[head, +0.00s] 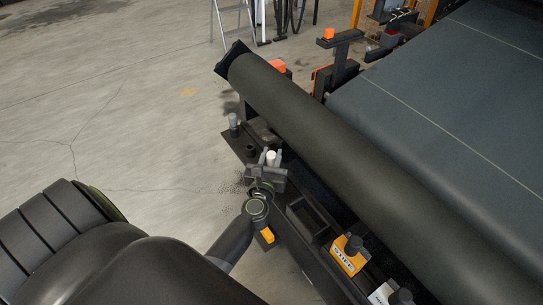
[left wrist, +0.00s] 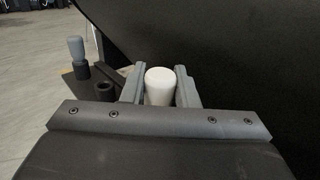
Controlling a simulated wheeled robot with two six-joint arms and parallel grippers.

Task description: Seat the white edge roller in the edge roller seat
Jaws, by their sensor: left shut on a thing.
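The white edge roller (head: 271,156) stands upright between the fingers of my left gripper (head: 271,160), its white top showing. In the left wrist view the white roller (left wrist: 159,86) sits between the two grey fingers, and its lower part is hidden. A dark round socket (head: 251,149), which looks like the edge roller seat, is on the black ledge just left of the gripper. It also shows in the left wrist view (left wrist: 104,91), open at the top and empty, apart from the roller. My right gripper is not in view.
A grey peg-like roller (head: 233,121) stands upright on the ledge beyond the socket. A long dark turf roll (head: 330,135) runs close along the right of the gripper. A black open box (head: 304,218) and a yellow labelled block (head: 347,258) lie nearer. Bare floor is left.

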